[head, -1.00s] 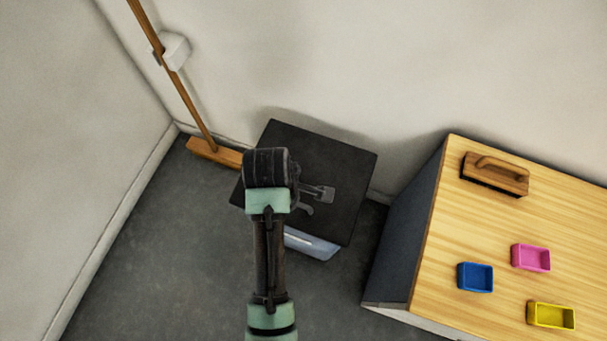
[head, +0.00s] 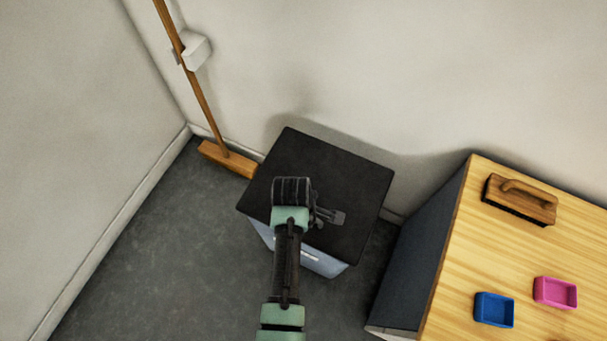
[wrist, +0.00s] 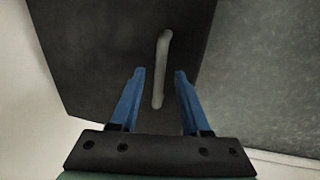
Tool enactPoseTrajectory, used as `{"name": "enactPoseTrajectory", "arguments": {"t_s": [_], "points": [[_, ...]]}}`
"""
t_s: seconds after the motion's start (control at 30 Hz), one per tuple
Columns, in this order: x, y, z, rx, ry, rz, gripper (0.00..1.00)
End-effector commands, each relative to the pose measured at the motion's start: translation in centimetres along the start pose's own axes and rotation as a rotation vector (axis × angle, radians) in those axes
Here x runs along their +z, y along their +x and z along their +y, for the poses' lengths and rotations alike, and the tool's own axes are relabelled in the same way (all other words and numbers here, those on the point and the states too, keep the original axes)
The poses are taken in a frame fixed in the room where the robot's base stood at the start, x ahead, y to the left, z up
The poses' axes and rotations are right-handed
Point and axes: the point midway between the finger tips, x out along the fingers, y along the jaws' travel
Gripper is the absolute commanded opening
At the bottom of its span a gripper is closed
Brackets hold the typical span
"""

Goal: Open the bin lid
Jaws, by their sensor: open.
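The bin (head: 320,262) is a light blue-grey box standing on the floor near the wall, with a flat black lid (head: 345,178) on top. The lid looks shut in the head view. The wrist view shows the dark lid (wrist: 90,60) with a light grey bar handle (wrist: 162,70) on it. My gripper (head: 338,218) is over the lid in the head view. In the wrist view my gripper (wrist: 159,73) has its two blue fingers apart, with the handle's near end between them in the picture. I cannot tell whether they touch it. My arm hides part of the lid.
A broom (head: 228,158) leans against the wall behind the bin's left side. A wooden table (head: 455,255) stands at the right with a wooden brush (head: 520,200), a blue tray (head: 494,309) and a pink tray (head: 556,292). The floor (head: 160,250) left of the bin is clear.

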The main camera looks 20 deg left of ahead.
Motion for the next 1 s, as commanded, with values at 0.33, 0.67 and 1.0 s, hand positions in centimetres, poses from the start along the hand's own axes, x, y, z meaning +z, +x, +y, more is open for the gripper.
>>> {"name": "enactPoseTrajectory", "arguments": {"t_s": [0.33,0.67,1.0], "points": [[-0.01,-0.06,0.03,0.000,0.000,0.000,0.16],[-0.01,-0.07,0.01,0.000,0.000,0.000,0.00],[-0.01,-0.07,0.00,-0.001,-0.001,0.000,0.00]]}}
